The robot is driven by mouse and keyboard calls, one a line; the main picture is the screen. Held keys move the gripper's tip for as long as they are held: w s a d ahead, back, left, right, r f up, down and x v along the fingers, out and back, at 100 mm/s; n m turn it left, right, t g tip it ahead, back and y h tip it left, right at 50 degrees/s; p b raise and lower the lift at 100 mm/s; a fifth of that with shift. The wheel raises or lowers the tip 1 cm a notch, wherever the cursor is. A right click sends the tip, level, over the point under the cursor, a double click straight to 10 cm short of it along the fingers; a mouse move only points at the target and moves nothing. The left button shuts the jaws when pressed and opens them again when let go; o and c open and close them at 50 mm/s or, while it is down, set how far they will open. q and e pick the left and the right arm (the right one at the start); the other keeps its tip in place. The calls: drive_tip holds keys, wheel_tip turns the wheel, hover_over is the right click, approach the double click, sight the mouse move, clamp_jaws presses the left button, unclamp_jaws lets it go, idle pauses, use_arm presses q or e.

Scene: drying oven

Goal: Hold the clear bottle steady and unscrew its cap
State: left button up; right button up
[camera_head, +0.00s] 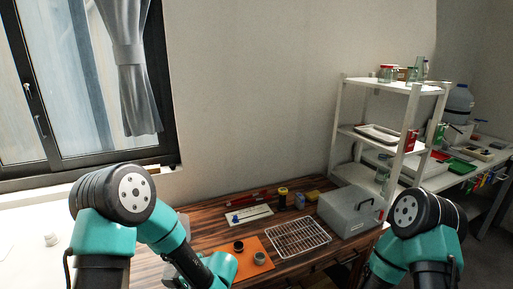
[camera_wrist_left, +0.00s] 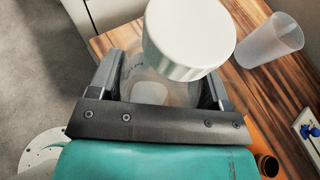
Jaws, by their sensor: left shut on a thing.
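The clear bottle (camera_wrist_left: 150,95) is in the left wrist view, seen from above its cap. A wide white cap (camera_wrist_left: 185,45) sits on its top and hides part of the bottle. My left gripper (camera_wrist_left: 165,75) has a finger on each side of the bottle body, below the cap, and is shut on it. In the head view, my left arm reaches down to the bottom edge, and the bottle cannot be made out there. My right arm shows at the lower right of the head view, but its gripper is out of the picture.
A translucent cup (camera_wrist_left: 272,40) stands on the wooden table near the bottle. White shelves (camera_head: 395,88) stand behind at the right.

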use_arm(q)
drive_tip(key=d+m+t+h, duration=0.1)
drive_tip(key=w+d+m+t, duration=0.1)
drive_tip(key=d+m+t, duration=0.1)
drive_tip(key=w+d+m+t+h, duration=0.1)
drive_tip(key=d+m+t, duration=0.1)
drive_tip(key=shift+w+r+h, duration=0.1)
drive_tip(key=shift+w+h, duration=0.1)
drive_tip(key=shift+h, duration=0.1)
drive_tip(key=s+d+r+m+t+h, duration=0.1)
drive_tip(key=d+r+m+h, duration=0.1)
drive_tip(key=d+r, duration=0.2)
drive_tip(key=s+d+r+m+t+h, duration=0.1)
drive_tip(key=d+r+m+t+h, duration=0.1)
drive_tip(key=d+r, duration=0.2)
drive_tip(key=d, duration=0.3)
drive_tip(key=shift+s+d+m+t, duration=0.3)
